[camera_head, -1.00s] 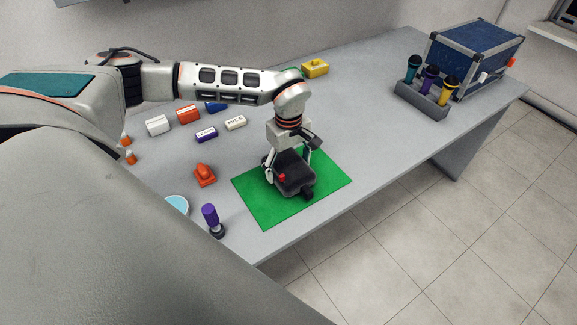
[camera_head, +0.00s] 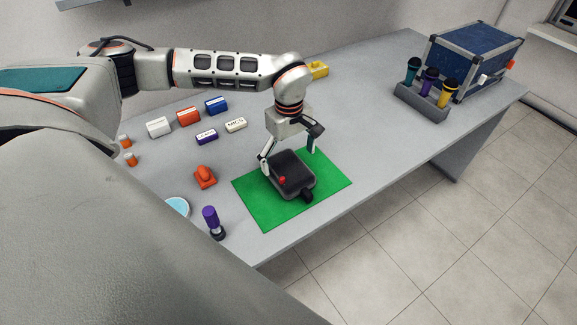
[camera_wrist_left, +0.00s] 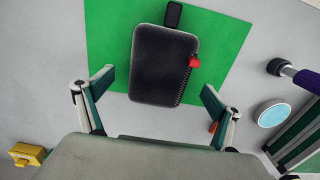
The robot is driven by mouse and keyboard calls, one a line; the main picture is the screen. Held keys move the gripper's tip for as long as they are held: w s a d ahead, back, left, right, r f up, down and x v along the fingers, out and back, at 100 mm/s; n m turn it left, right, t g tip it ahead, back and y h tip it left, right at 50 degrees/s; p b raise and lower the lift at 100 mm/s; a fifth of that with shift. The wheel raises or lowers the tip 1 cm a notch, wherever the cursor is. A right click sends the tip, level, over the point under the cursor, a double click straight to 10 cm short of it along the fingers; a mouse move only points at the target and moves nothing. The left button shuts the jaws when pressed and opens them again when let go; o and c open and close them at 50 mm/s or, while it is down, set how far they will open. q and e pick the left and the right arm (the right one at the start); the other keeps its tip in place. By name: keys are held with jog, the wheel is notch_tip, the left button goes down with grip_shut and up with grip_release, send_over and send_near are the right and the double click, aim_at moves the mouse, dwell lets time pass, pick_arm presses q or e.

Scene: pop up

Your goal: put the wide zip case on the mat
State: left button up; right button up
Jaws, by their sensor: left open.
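The wide zip case (camera_head: 294,172) is dark grey to black, with a red zip pull and a black tab at one end. My left gripper (camera_head: 288,160) is open just above the case. In the left wrist view its fingers (camera_wrist_left: 152,97) stand wide apart, clear of the case on both sides. My right gripper is not in view.
A purple microphone (camera_head: 212,221), a light-blue round dish (camera_head: 177,207) and an orange object (camera_head: 205,176) lie left of the mat. Several small boxes stand farther back, including a red one (camera_head: 189,116). A microphone rack (camera_head: 421,101) and blue case (camera_head: 476,60) stand at the far right.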

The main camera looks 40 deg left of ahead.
aim_at(289, 168)
pick_arm(q)
notch_tip(289, 168, up, 8)
jog(key=shift+f, duration=0.25)
dwell(0.5)
